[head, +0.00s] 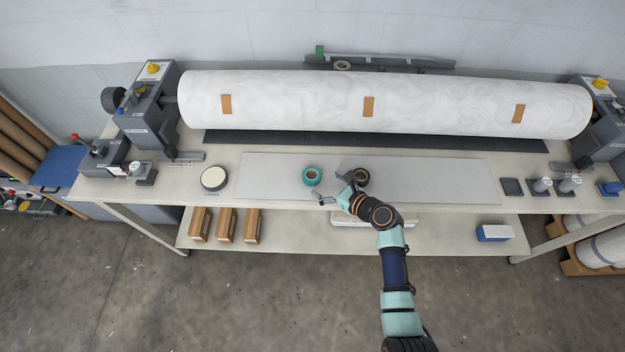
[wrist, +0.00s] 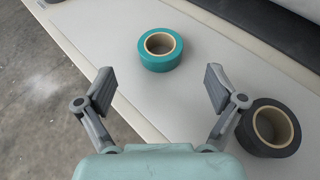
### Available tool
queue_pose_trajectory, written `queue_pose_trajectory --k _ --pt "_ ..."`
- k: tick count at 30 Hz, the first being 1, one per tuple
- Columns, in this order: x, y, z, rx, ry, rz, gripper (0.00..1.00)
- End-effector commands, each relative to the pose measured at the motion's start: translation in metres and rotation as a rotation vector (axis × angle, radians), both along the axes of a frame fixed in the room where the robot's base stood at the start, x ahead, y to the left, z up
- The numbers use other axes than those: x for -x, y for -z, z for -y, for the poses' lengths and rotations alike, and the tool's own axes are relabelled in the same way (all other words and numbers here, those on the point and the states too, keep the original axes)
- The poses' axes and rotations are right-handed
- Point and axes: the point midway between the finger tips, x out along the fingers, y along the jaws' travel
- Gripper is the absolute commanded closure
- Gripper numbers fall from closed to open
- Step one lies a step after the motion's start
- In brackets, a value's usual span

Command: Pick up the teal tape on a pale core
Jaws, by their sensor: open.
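The teal tape (head: 312,176) is a short ring lying flat on the light grey mat of the bench, left of my gripper in the head view. In the wrist view the teal tape (wrist: 160,59) shows its pale tan core and lies ahead of my fingers, centred between their lines. My gripper (wrist: 158,90) is open and empty, with its two dark fingers wide apart and not touching the tape. In the head view my gripper (head: 332,190) is small and hangs near the mat's front edge.
A black tape roll (wrist: 270,128) with a tan core lies close beside my right finger. The large white roll (head: 300,100) spans the back of the bench. A round pale-topped item (head: 214,178) stands left of the mat. The mat (head: 440,180) is clear on the right.

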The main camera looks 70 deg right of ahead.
Motion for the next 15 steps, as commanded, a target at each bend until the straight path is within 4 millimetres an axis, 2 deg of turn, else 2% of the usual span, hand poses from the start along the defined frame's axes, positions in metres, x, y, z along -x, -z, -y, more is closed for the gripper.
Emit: queue_pose_trajectory --k 3,8,15 --pt "-0.015 0.007 0.005 0.002 -0.004 -0.001 0.06" --pt "-0.021 0.011 0.008 0.004 -0.004 -0.003 0.06" --pt "-0.055 0.028 0.024 0.006 -0.006 -0.002 0.06"
